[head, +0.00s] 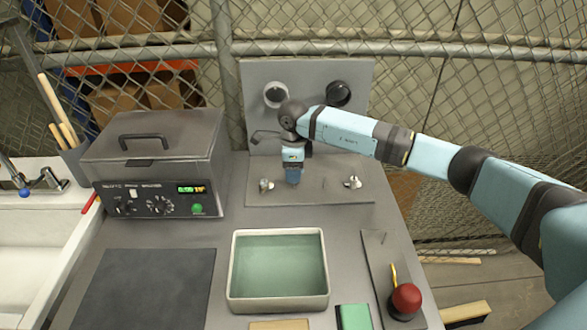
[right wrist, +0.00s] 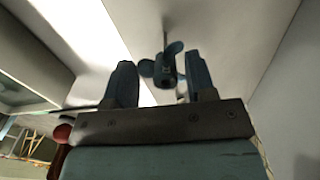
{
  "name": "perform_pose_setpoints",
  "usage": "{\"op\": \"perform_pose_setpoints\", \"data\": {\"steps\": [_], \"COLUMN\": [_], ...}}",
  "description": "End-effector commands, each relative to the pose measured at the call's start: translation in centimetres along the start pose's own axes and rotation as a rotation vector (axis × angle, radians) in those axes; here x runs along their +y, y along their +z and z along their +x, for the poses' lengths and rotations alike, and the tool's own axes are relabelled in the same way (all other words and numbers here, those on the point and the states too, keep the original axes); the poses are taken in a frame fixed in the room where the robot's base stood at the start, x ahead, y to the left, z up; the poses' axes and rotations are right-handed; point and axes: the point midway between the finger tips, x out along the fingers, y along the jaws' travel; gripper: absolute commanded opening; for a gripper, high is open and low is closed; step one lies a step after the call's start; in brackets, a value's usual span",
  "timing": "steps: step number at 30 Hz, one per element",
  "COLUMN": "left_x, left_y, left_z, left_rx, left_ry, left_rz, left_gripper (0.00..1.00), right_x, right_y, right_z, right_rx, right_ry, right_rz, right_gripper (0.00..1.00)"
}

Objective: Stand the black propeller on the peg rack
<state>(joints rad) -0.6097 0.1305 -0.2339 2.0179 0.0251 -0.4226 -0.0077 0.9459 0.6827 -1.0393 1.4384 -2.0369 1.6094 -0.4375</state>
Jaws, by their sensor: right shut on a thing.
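My right gripper (head: 293,177) points down over the grey base plate (head: 320,190) at the back of the bench. It is shut on the black propeller (right wrist: 165,68), which shows dark blue-grey between the fingers in the right wrist view. A thin rod (right wrist: 165,28) shows just beyond the propeller; I cannot tell whether they touch. In the head view the fingers and arm hide the propeller. Small metal fittings stand on the base plate, one at left (head: 266,185) and one at right (head: 352,182). I cannot tell for sure which part is the peg rack. My left gripper is not in view.
An upright panel (head: 310,72) with a white ring (head: 275,94) and a black ring (head: 338,94) stands behind the plate. A cleaner box (head: 155,165) is at left. A tray of green liquid (head: 232,300), a dark mat (head: 145,290) and a red knob (head: 405,298) are nearer.

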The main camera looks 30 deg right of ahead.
Motion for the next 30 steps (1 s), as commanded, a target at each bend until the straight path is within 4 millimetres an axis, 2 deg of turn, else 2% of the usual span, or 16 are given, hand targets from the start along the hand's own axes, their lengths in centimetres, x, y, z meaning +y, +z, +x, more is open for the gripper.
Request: {"op": "perform_pose_setpoints", "data": {"steps": [30], "left_x": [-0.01], "left_y": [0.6], "left_z": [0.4], "left_rx": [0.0], "left_ry": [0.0], "left_rz": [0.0], "left_gripper": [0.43], "right_x": [0.0], "right_y": [0.01], "right_z": [0.88], "right_rx": [0.0], "right_ry": [0.0], "right_rz": [0.0], "right_gripper": [0.29]}}
